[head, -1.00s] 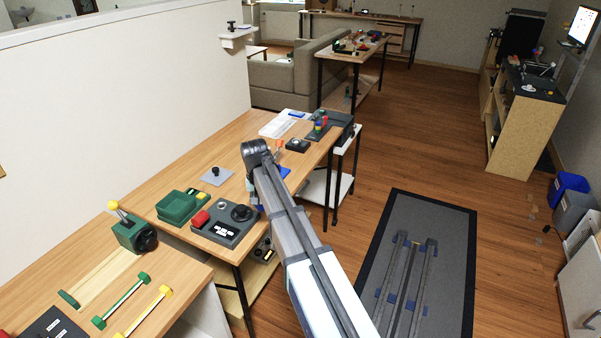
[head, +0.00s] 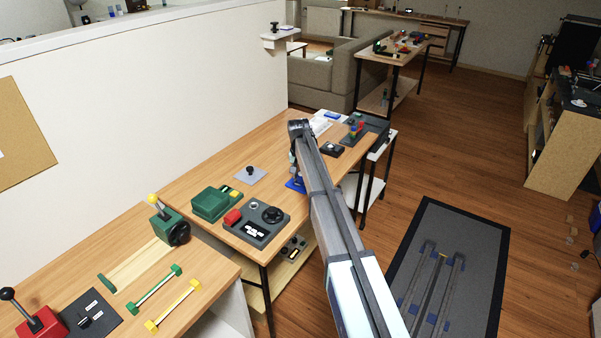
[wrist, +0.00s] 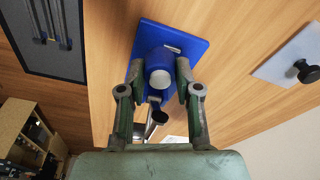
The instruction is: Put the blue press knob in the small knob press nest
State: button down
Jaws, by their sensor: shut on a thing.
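My gripper (wrist: 158,72) points down at a blue base plate (wrist: 189,42) on the wooden bench. Its two green-grey fingers are closed around a blue cylindrical piece with a pale round end (wrist: 160,79), which I take as the blue press knob. The piece lies over the blue plate in the wrist view. I cannot tell whether it is seated or just above, and the nest's opening is hidden. A small metal lever part shows just below the piece. In the head view, the blue plate (head: 293,185) shows beneath my gripper, partly covered by my arm.
A grey plate with a black knob (head: 251,173) lies left of the blue plate. A small dark box (head: 332,150) and a coloured stack stand to the right.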

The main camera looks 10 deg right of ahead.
aim_at(300, 175)
jog(key=w, duration=0.3)
jog(key=shift+w+d+p, duration=0.2)
jog(key=shift+d+p, duration=0.05)
jog(key=shift+p, duration=0.1)
jog(key=shift+f+p, duration=0.85)
jog(key=shift+f, duration=0.9)
jog(key=shift+f, duration=0.2)
jog(key=c, duration=0.8)
grip_release()
jog(key=shift+r, duration=0.15)
jog(key=r+b, duration=0.1)
jog(key=r, duration=0.3)
jog(key=s+r+b, duration=0.1)
jog(key=r, duration=0.3)
jog(key=r+b, duration=0.2)
jog(key=r, duration=0.2)
jog(key=shift+s+a, duration=0.3)
jog(key=shift+s, duration=0.1)
